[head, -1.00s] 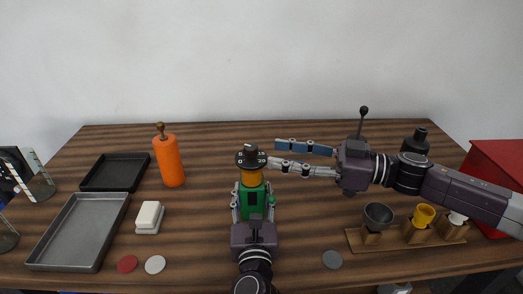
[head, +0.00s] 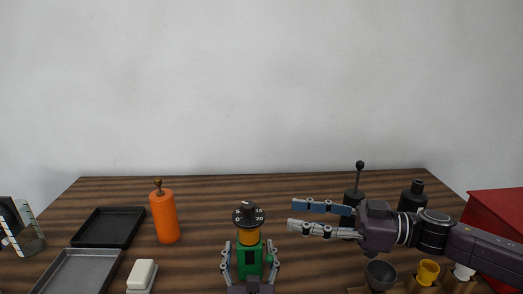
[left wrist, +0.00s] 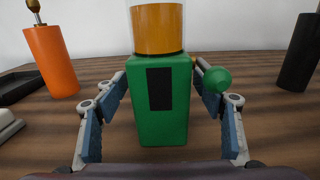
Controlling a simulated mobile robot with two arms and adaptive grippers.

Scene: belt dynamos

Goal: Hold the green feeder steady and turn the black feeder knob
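The green feeder (head: 250,258) stands upright on the table, with a yellow-orange section and a green ball on its side. The black feeder knob (head: 248,216), with white markings, is on top. In the left wrist view the green body (left wrist: 162,110) is near and central; the knob is out of frame. My left gripper (head: 250,252) is open, its fingers either side of the green body with small gaps showing. My right gripper (head: 300,216) is open and empty, to the right of the knob and apart from it, fingers pointing left.
An orange bottle (head: 164,218), black tray (head: 108,228), metal tray (head: 78,272) and white block (head: 141,275) stand left. Dark bottles (head: 412,196), a red box (head: 500,215) and a wooden rack with cups (head: 428,271) are right. Table behind the feeder is clear.

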